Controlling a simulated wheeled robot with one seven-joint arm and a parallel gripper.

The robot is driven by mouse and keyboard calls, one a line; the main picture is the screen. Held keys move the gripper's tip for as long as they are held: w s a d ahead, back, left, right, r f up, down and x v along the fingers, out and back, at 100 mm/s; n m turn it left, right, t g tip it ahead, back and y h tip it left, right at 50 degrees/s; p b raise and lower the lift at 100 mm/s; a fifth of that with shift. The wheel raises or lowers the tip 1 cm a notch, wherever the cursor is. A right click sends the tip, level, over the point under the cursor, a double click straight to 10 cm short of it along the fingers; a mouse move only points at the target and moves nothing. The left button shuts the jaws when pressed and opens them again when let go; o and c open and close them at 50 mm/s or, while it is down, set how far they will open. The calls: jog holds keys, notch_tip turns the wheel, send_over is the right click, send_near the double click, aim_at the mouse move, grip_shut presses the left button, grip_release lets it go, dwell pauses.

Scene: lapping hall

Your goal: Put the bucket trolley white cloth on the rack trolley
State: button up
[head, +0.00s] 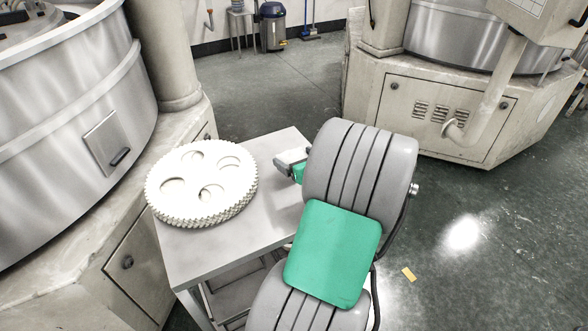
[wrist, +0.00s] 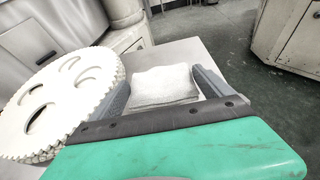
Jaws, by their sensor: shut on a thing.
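A folded white cloth (wrist: 165,86) is between the two grey fingers of my gripper (wrist: 165,84) in the wrist view, and the fingers are shut on it. The cloth is over the grey top of a trolley (wrist: 178,52); I cannot tell whether it touches the top. In the head view my gripper (head: 290,162) is at the right side of the same trolley top (head: 210,262), mostly hidden by my arm. The cloth cannot be made out clearly there. No bucket shows, so I cannot tell which trolley this is.
A stack of white toothed discs (head: 202,182) lies on the trolley top, left of my gripper. A large round machine (head: 70,110) stands close on the left, another machine (head: 430,110) at the back right. The floor between them is open. A small yellow piece (head: 408,274) lies on the floor.

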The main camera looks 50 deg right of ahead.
jog(key=shift+w+d+f, duration=0.2)
jog(key=shift+w+f, duration=0.1)
jog(key=shift+f, duration=0.15)
jog(key=shift+w+d+f, duration=0.2)
jog(key=shift+w+f, duration=0.05)
jog(key=shift+f, duration=0.2)
jog(key=shift+f+b, duration=0.35)
jog(key=shift+f, duration=1.3)
jog(key=o, duration=1.1)
jog(key=shift+r, duration=0.15)
jog(key=shift+s+r, duration=0.15)
jog(key=shift+s, duration=0.1)
jog(key=p+v, duration=0.1)
jog(key=v, duration=1)
jog(key=shift+s+a+r, duration=0.1)
jog(key=shift+s, duration=0.05)
